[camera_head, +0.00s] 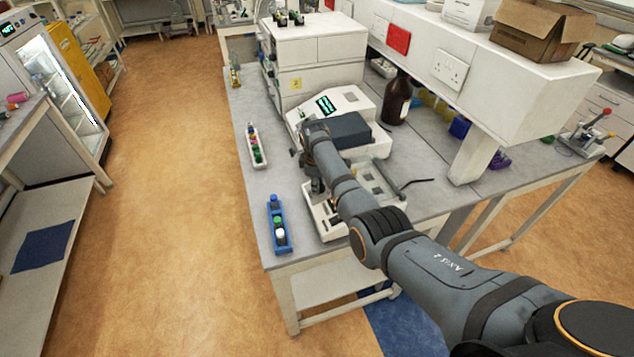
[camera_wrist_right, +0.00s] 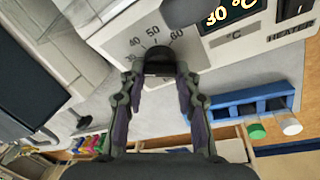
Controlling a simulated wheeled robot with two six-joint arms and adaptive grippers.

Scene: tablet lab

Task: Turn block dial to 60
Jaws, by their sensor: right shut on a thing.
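The block dial (camera_wrist_right: 158,58) is a dark knob on a white panel (camera_wrist_right: 215,50) at the top of the right wrist view. Printed numbers 40, 50 and 60 show around it; its pointer mark is hidden or too small to tell. My right gripper (camera_wrist_right: 158,76) is shut on the dial, one finger on each side. A lit display (camera_wrist_right: 231,12) beside it seems to read 30 °C. In the head view the white block heater (camera_head: 328,226) stands at the table's near edge, with my right gripper (camera_head: 317,192) over it; the dial is hidden there. My left gripper is not in view.
A blue rack (camera_head: 278,238) with capped vials stands left of the heater. A white rack (camera_head: 255,146) of coloured vials lies farther back. A white instrument (camera_head: 349,100) and a brown bottle (camera_head: 396,100) stand behind the arm. A shelf (camera_head: 530,85) overhangs the bench at right.

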